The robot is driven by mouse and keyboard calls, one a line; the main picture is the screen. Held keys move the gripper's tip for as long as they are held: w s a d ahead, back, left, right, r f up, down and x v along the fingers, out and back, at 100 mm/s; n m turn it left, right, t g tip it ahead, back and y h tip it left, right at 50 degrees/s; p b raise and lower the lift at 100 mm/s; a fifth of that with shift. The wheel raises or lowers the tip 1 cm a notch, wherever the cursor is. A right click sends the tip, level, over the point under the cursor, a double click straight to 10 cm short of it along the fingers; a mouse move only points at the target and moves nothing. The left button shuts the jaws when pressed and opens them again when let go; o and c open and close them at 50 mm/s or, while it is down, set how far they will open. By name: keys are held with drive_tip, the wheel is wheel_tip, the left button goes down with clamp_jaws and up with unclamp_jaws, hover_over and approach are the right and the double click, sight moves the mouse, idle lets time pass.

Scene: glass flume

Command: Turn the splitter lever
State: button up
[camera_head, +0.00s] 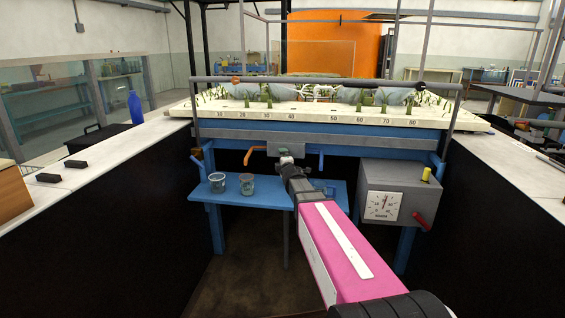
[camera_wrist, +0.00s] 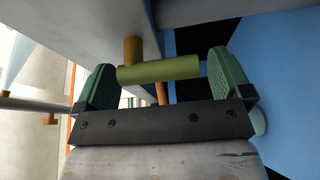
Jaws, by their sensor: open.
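My gripper (camera_head: 287,156) is under the front edge of the flume, in the middle of the head view. In the wrist view its two green fingers (camera_wrist: 160,62) stand apart. A yellow-green bar (camera_wrist: 165,69) on a brown stem (camera_wrist: 131,49) lies lengthwise across the gap between the fingertips. I cannot tell whether it touches them. In the head view my gripper hides this bar.
Two cups (camera_head: 217,182) (camera_head: 247,185) are on the blue shelf (camera_head: 270,201) at left. Counters flank both sides.

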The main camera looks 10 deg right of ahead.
drive_tip(key=s, duration=1)
drive_tip(key=shift+d, duration=0.4)
